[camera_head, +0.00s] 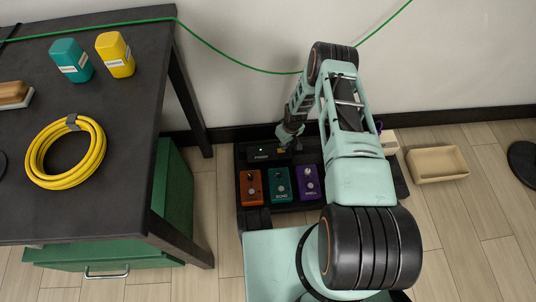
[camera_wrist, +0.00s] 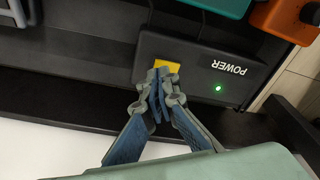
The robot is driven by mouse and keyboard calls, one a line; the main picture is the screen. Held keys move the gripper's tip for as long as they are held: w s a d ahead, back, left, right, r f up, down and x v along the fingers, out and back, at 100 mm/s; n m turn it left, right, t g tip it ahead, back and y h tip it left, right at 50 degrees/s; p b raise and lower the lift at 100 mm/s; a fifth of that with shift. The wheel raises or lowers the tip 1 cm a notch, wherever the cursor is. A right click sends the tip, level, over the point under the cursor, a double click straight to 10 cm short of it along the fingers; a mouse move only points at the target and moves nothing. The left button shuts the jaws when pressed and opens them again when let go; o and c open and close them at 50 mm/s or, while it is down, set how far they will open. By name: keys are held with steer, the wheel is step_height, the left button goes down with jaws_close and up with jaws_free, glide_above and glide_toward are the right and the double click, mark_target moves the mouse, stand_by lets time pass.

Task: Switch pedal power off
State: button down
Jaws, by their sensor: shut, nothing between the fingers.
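The pedal power box is a dark block labelled POWER in the wrist view (camera_wrist: 200,62), where the label reads upside down. A green light (camera_wrist: 219,88) glows on it. A yellow switch (camera_wrist: 168,66) on its face is partly hidden behind my fingertips. My gripper (camera_wrist: 158,82) is shut and empty, its tips at the switch; I cannot tell whether they touch it. In the head view the power box (camera_head: 262,155) lies at the back of the pedalboard (camera_head: 243,220), with my gripper (camera_head: 284,146) at its right part.
Orange (camera_head: 251,187), teal (camera_head: 280,185) and purple (camera_head: 308,183) pedals sit in front of the power box. A black table (camera_head: 120,150) with a yellow hose coil (camera_head: 38,160) stands left. A beige tray (camera_head: 437,178) lies on the floor at right. The wall is close behind.

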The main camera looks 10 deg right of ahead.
steer(key=shift+f, duration=0.75)
steer(key=shift+r, duration=0.1)
stand_by(0.3)
steer(key=shift+r+p, duration=2.1)
steer(key=shift+r, duration=1.3)
